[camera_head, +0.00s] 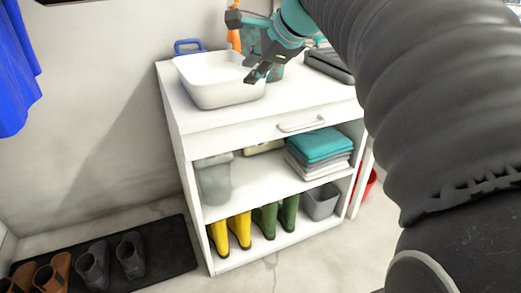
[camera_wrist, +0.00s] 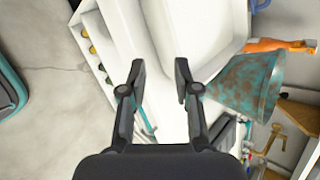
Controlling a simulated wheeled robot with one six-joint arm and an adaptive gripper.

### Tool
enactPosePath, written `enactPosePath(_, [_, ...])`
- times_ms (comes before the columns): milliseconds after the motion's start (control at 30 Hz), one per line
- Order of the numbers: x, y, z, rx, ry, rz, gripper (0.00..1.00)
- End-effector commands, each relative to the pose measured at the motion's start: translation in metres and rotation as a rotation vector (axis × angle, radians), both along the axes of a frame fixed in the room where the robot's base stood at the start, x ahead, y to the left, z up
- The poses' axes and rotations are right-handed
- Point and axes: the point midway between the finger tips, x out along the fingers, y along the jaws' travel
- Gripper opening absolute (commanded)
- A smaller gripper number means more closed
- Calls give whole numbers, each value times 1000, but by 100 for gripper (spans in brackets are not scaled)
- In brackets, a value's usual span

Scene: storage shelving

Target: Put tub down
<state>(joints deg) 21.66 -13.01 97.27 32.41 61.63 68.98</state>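The white tub (camera_head: 218,92) sits upright on the left part of the white cabinet top (camera_head: 290,98) and looks empty from here. In the wrist view the tub (camera_wrist: 190,25) fills the top middle, beyond my fingertips. My gripper (camera_head: 256,76) hangs at the tub's right end, close to its rim. In the wrist view my gripper (camera_wrist: 158,72) has its two fingers apart, with only pale surface seen between them. I cannot tell whether a fingertip touches the tub.
A teal and brown bucket (camera_wrist: 245,85) stands beside the tub, with an orange item (camera_wrist: 275,45) near it. A blue-handled thing (camera_head: 188,46) is behind the tub. A dark case (camera_head: 332,65) lies at the cabinet top's right. Folded towels (camera_head: 320,145) and boots (camera_head: 240,228) fill the shelves.

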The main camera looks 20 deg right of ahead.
Motion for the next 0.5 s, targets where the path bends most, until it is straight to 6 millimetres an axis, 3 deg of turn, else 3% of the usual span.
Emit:
enactPosePath(33, [-21,17,-19,-109,4,99,31])
enactPosePath(200, [-92,51,-91,-509,11,485,31])
enactPosePath(400, [-168,67,-173,-921,5,963,31])
enactPosePath(500, [-194,69,-203,-1062,-2,1148,31])
